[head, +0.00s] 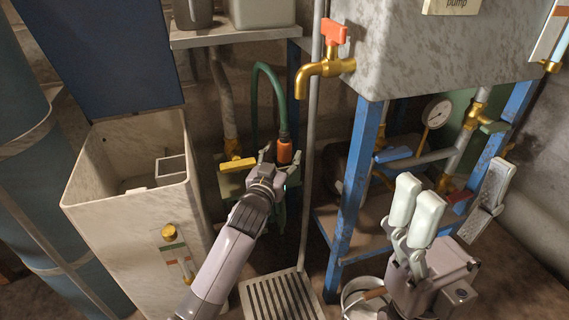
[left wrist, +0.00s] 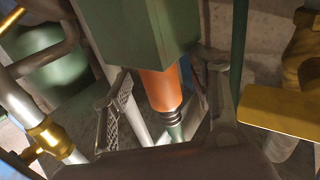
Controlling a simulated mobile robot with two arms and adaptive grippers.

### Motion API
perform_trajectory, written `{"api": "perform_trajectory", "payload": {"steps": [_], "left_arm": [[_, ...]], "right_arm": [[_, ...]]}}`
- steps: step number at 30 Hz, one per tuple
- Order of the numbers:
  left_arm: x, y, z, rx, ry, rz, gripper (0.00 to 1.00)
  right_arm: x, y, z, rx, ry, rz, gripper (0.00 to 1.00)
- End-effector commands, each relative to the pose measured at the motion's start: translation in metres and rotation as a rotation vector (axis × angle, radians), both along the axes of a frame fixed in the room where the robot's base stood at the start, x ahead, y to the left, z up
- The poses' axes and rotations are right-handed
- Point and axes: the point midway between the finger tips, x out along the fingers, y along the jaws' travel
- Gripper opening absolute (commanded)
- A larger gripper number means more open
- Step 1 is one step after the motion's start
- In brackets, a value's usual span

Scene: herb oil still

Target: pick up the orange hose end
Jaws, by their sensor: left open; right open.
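The orange hose end (head: 285,151) is on a green hose (head: 255,95) that arches against the back wall. In the left wrist view the orange hose end (left wrist: 161,88) meets a green block, with a black ribbed collar at its other end. My left gripper (head: 281,156) is open at the hose end. In the left wrist view its fingers (left wrist: 160,95) stand on either side of the orange part, with gaps visible, so no grip shows. My right gripper (head: 417,205) is open and empty, far to the right, in front of the blue frame.
A yellow lever (head: 237,164) is just left of the hose end and shows close by in the left wrist view (left wrist: 285,110). A grey vertical pipe (head: 311,130) and a blue post (head: 355,180) stand to the right. A brass tap (head: 325,70) hangs above right. A white bin (head: 130,210) stands left.

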Motion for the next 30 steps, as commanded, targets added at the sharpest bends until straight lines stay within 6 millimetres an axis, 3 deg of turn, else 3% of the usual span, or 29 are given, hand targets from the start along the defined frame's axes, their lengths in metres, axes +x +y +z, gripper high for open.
{"api": "perform_trajectory", "payload": {"steps": [4, 12, 30], "left_arm": [[0.016, -0.006, -0.002, 0.000, 0.000, -0.001, 0.54], [0.018, -0.007, 0.000, 0.000, 0.001, -0.001, 0.54], [0.018, -0.007, -0.001, 0.000, 0.001, 0.000, 0.14]], "right_arm": [[0.001, 0.001, 0.002, -0.002, -0.029, -0.001, 0.68], [0.002, 0.001, 0.004, -0.003, -0.030, -0.002, 0.68], [0.002, 0.001, 0.004, -0.003, -0.029, -0.001, 0.68]]}}
